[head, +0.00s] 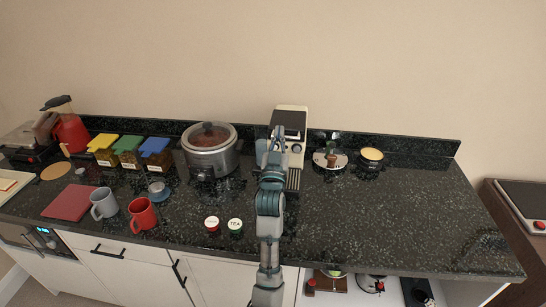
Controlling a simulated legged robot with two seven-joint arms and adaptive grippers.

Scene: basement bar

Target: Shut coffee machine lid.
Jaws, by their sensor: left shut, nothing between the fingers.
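The coffee machine (293,109) is cream with a dark top panel and stands at the back of the counter, just right of the middle in the head view. The dark panel (291,121) seems to be its lid; I cannot tell its angle. My left gripper (270,148) is shut and empty at the front left of the machine, over part of its front. I cannot tell whether it touches the machine. My left arm hides part of the machine's lower body. My right gripper is not in view.
A slow cooker (210,160) stands left of the machine. A round metal item (330,160) and a yellow-topped tin (371,155) stand to its right. A red mug (142,215) and two small lids labelled in red and green lie in front. The right counter (420,220) is clear.

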